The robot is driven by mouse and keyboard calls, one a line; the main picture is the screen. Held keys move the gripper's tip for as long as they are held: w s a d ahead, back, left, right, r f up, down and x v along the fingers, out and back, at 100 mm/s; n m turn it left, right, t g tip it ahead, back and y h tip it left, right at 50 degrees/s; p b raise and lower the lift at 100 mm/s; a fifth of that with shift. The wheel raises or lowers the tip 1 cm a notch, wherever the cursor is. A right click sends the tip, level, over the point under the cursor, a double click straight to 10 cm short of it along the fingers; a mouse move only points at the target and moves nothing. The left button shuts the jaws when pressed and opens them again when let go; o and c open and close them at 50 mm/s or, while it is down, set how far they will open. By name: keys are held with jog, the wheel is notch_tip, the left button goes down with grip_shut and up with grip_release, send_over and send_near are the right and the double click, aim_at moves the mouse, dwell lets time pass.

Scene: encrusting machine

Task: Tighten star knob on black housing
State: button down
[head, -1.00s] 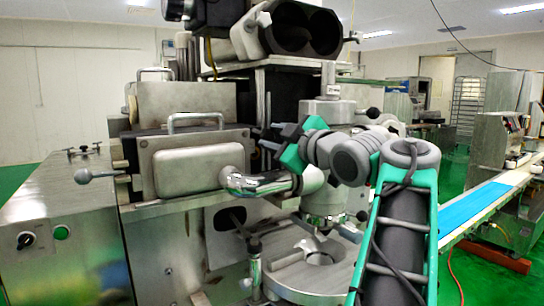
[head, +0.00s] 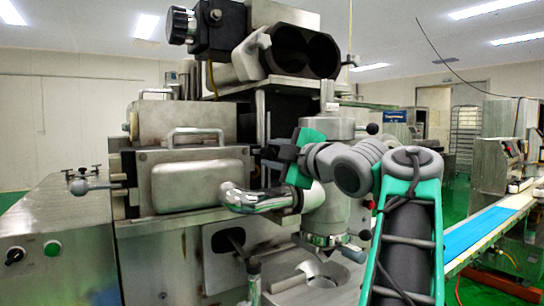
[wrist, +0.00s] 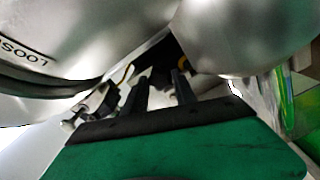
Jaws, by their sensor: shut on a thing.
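My gripper (head: 278,152) reaches left from the arm into the gap beside the machine's central metal cylinder (head: 332,135). In the wrist view the two dark fingers of my gripper (wrist: 159,88) stand a little apart, shut on a small dark part that I take for the star knob. That knob is mostly hidden by the fingers and shadow, so its shape and how tight it sits cannot be told. A black box-like housing (head: 228,32) stands at the machine's top, well above my gripper. A black housing at the grip itself cannot be made out.
Curved metal with lettering starting "LOOS" (wrist: 22,50) and a rounded metal body (wrist: 245,35) crowd my fingers. A shiny bent pipe (head: 258,197) lies below my gripper. A metal box with a handle (head: 200,180) stands left. The conveyor (head: 480,235) is at right.

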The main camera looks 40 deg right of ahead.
jog(key=c, duration=1)
grip_release()
jog(key=shift+s, duration=0.4)
jog(key=s, duration=0.7)
jog(key=shift+a, duration=0.25)
jog(key=shift+a, duration=0.1)
